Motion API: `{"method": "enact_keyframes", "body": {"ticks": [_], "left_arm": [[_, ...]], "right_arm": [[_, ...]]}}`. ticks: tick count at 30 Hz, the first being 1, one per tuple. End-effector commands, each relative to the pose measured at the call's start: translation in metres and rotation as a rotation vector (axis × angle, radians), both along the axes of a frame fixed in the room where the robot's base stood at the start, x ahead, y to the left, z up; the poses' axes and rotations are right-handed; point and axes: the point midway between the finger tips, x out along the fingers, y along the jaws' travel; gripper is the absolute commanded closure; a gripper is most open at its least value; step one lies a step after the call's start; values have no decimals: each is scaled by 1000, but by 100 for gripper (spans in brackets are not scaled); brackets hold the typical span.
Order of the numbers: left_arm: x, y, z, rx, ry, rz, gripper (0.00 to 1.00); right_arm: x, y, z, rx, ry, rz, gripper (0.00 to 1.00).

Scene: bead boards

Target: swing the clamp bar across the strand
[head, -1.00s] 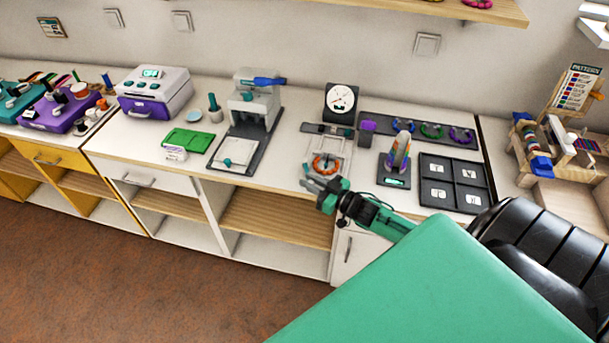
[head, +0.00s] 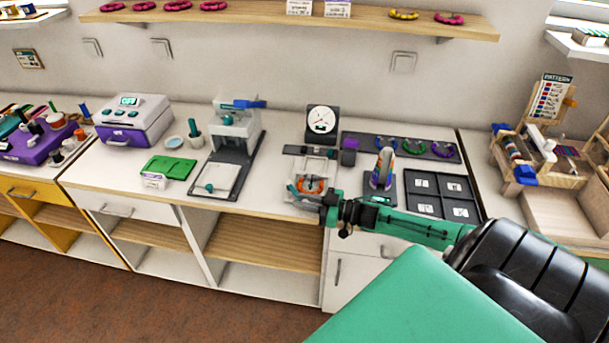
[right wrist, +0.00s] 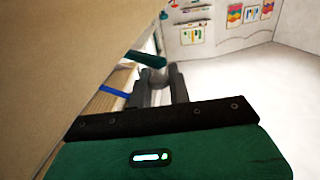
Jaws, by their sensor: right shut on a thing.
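The clamp fixture (head: 328,166) stands near the counter's front edge in the head view, a pale plate with a dark crosspiece behind it. The orange strand (head: 313,187) lies curved on it. My right gripper (head: 304,198) is at the fixture's front left, over the counter edge. In the right wrist view its fingers (right wrist: 161,86) are closed at a teal grip (right wrist: 147,60), which looks like the clamp bar's handle. The rest of the bar is small and partly hidden by the fingers. I cannot tell its exact angle to the strand. My left gripper is out of view.
A round dial (head: 321,121) stands behind the fixture. A striped upright piece (head: 382,168) and a dark divided tray (head: 438,194) stand to its right. A press (head: 236,128) is to the left. Shelves are below the counter.

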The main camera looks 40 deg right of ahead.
Motion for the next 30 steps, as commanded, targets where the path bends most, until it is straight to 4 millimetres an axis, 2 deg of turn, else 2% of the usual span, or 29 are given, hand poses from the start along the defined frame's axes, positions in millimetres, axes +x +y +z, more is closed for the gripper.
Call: {"method": "enact_keyframes", "body": {"ticks": [5,6,8,20,30], "left_arm": [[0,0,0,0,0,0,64],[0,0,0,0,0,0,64],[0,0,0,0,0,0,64],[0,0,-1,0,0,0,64],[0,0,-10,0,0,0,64]], "right_arm": [[0,0,1,1,-1,-1,100],[0,0,1,1,-1,-1,73],[0,0,1,1,-1,-1,64],[-5,-4,-1,-1,1,-1,64],[-45,-29,-2,-1,4,-1,64]]}}
